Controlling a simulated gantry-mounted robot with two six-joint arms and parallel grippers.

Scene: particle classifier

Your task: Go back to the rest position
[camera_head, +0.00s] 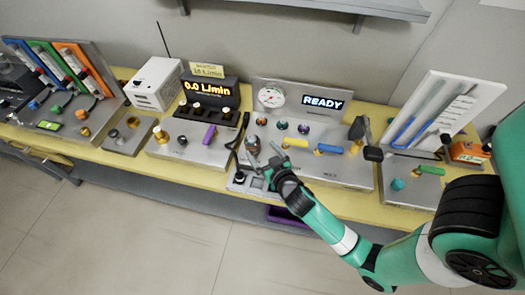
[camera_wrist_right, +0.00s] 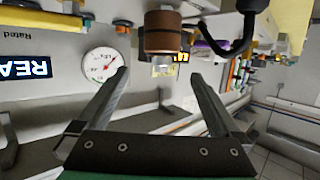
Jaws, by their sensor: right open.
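My right gripper (camera_head: 264,154) is open at the front of the silver READY panel (camera_head: 335,177), beside a dark metal knob (camera_head: 253,143). Its arm comes in from the right. In the right wrist view, the two fingers (camera_wrist_right: 160,75) stand wide apart with nothing held between them. A brown cylinder (camera_wrist_right: 162,32) shows just above the fingertips; I cannot tell whether it is touching. My left gripper is not in view.
The yellow bench (camera_head: 205,181) carries several instrument panels. A pressure gauge (camera_head: 271,97) and READY display (camera_head: 323,102) stand behind the gripper. A black curved hose (camera_head: 238,140) is close on its left. The floor (camera_head: 150,235) in front is clear.

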